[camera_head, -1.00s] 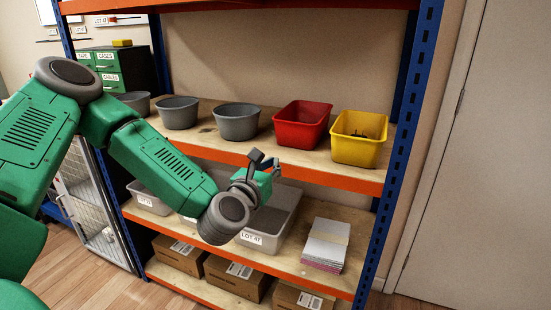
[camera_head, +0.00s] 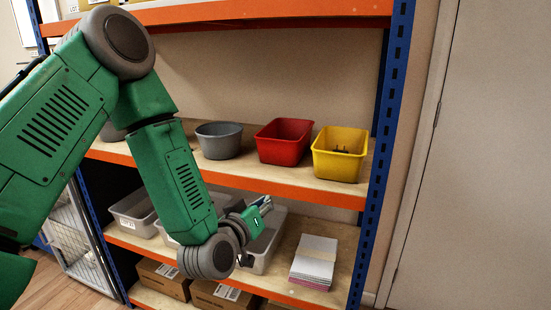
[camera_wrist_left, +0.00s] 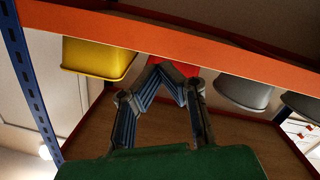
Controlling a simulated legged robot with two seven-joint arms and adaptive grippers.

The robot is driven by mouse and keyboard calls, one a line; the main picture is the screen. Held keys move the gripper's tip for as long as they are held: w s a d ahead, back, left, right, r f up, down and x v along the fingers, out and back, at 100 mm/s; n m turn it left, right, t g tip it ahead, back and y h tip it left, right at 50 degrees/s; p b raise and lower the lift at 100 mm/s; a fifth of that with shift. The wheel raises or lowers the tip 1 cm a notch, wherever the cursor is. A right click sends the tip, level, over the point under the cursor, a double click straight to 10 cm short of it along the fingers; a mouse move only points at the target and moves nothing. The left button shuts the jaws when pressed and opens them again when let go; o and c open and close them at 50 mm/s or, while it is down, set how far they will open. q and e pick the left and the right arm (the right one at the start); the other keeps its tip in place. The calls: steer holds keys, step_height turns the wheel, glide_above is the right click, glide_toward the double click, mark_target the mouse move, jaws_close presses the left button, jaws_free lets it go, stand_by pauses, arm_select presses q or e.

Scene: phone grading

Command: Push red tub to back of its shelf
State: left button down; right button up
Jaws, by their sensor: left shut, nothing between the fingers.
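The red tub (camera_head: 283,148) stands upright on the middle wooden shelf (camera_head: 225,172), near its front edge, between a grey bowl and the yellow tub. In the left wrist view a small part of the red tub (camera_wrist_left: 186,69) shows behind my fingertips; the rest is hidden by the gripper and the orange beam. My left gripper (camera_head: 266,203) is shut and empty. It is in front of the shelving, lower than the red tub and apart from it. In the left wrist view its fingers (camera_wrist_left: 167,72) meet at the tips. My right gripper is not in view.
The yellow tub (camera_head: 340,157) with dark items inside stands close to the right. A grey bowl (camera_head: 219,140) is to the left. The orange beam (camera_head: 300,191) edges the shelf. Below are grey bins (camera_head: 134,212) and a paper stack (camera_head: 314,258). A blue upright (camera_head: 381,165) bounds the right.

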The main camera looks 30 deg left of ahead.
arm_select(q)
steer(key=m, duration=0.4)
steer(key=m+t+y, duration=0.1)
steer(key=m, duration=1.7)
glide_toward(276, 154)
steer(key=w, duration=0.4)
steer(key=w+a, duration=0.1)
steer(key=w, duration=0.3)
steer(key=shift+a+b, duration=0.25)
steer(key=shift+b, duration=0.15)
